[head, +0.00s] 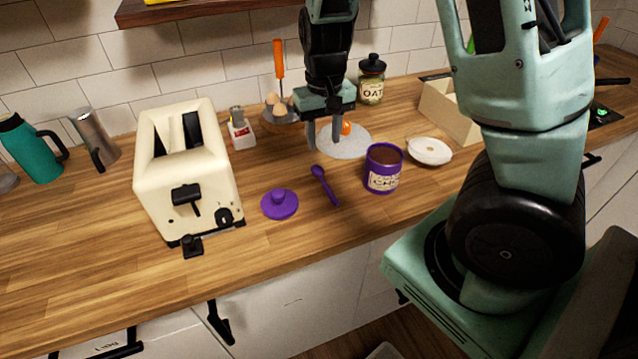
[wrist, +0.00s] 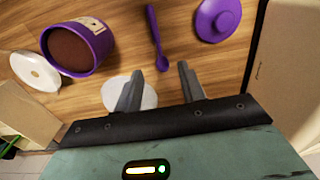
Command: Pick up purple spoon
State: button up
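The purple spoon (head: 324,184) lies flat on the wooden counter, between a purple lid (head: 280,203) and a purple jar (head: 383,168) of brown contents. In the wrist view the spoon (wrist: 156,38) lies ahead of the fingertips, roughly in line with the gap between them. My gripper (head: 325,135) is above the counter, behind the spoon and apart from it. In the wrist view my gripper (wrist: 158,75) has its two fingers spread with nothing between them.
A cream toaster (head: 184,165) stands left of the lid. A round grey mat (head: 345,147) lies beneath my gripper, and a white dish (head: 429,151) sits right of the jar. An oat jar (head: 371,82) and a small white box (head: 241,132) stand near the wall. The counter front is clear.

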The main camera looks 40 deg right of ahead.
send_over(326, 183)
jog(key=f, duration=0.7)
jog(key=shift+w+a+f, duration=0.15)
jog(key=shift+a+f, duration=0.05)
jog(key=shift+f, duration=0.1)
notch_tip(326, 183, down, 5)
jog(key=shift+d+f, duration=0.1)
jog(key=shift+d, duration=0.05)
grip_shut()
